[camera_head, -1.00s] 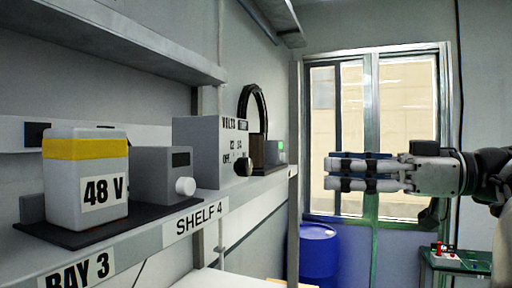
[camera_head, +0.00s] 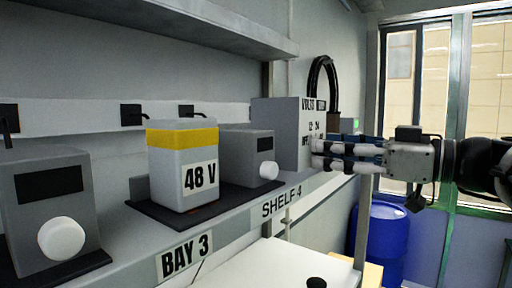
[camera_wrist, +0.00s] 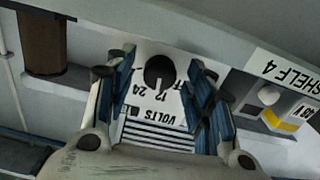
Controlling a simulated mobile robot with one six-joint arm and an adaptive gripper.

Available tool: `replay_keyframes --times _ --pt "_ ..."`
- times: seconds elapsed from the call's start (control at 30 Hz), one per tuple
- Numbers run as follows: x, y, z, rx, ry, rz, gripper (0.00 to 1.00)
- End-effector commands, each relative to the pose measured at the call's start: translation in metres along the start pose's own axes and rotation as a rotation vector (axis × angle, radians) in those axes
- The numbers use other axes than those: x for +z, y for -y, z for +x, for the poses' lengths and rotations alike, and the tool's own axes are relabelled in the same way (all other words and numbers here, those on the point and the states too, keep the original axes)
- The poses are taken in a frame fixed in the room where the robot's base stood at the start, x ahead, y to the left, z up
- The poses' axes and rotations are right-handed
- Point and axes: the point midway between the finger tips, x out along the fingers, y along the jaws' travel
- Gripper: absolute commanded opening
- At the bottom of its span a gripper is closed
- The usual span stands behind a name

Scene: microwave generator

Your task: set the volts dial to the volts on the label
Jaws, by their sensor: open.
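The volts box (camera_head: 275,122) is a grey unit on the shelf with "VOLTS" and printed numbers on its face. Its black volts dial (camera_wrist: 159,72) shows in the wrist view, between my open fingers; 12 and 24 are readable beside it, upside down. I cannot tell whether the fingers touch it. In the head view my gripper (camera_head: 320,155) covers the dial, with its fingertips at the box's face. The label (camera_head: 200,177) reads 48 V, on a white container with a yellow band (camera_head: 183,138); it also shows small in the wrist view (camera_wrist: 302,111).
Grey units with white knobs (camera_head: 61,239) (camera_head: 268,170) stand on the shelf, which is marked BAY 3 and SHELF 4 (camera_head: 283,204). A blue barrel (camera_head: 381,240) stands on the floor beyond. A pale surface (camera_head: 270,266) lies below the shelf.

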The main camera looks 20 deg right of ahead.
Motion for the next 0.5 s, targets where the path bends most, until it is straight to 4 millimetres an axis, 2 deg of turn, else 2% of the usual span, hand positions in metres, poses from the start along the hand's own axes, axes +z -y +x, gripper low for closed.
replay_keyframes --times 0.2,0.5 --pt "0.0001 -0.0001 0.0002 0.000 0.000 0.000 0.49" --pt "0.0001 -0.0002 0.0000 0.000 0.000 0.000 0.30"
